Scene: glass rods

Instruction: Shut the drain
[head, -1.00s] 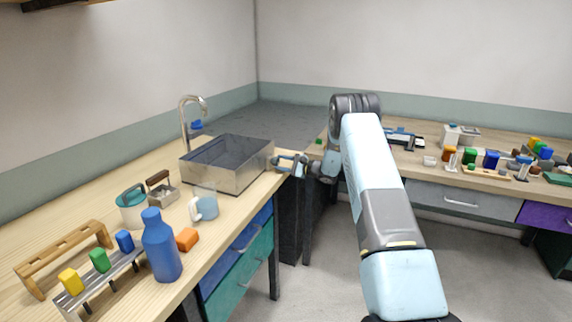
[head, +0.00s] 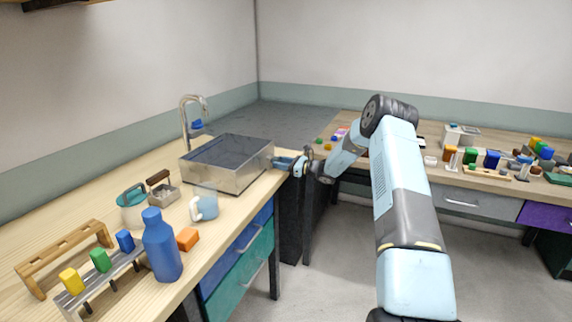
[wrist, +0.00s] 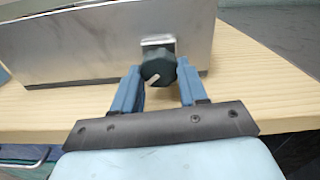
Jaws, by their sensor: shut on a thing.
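A steel sink basin (head: 206,173) stands on the left wooden bench, with a flat dark bluish surface inside its rim. A dark faceted knob (wrist: 157,66) with a short white mark sits on a small bracket on the basin's outer wall, low near the bench edge. The white mark points down and left in the wrist view. My gripper (head: 284,163) is at the basin's right end in the head view. In the wrist view its two blue fingers (wrist: 158,80) are shut on the knob from either side. The knob is hidden in the head view.
A faucet (head: 186,122) with a blue handle stands behind the basin. A mug (head: 205,207), a blue bottle (head: 161,247), an orange block (head: 187,239) and racks stand nearer on the left bench. Another bench (head: 440,180) with small items is at the right.

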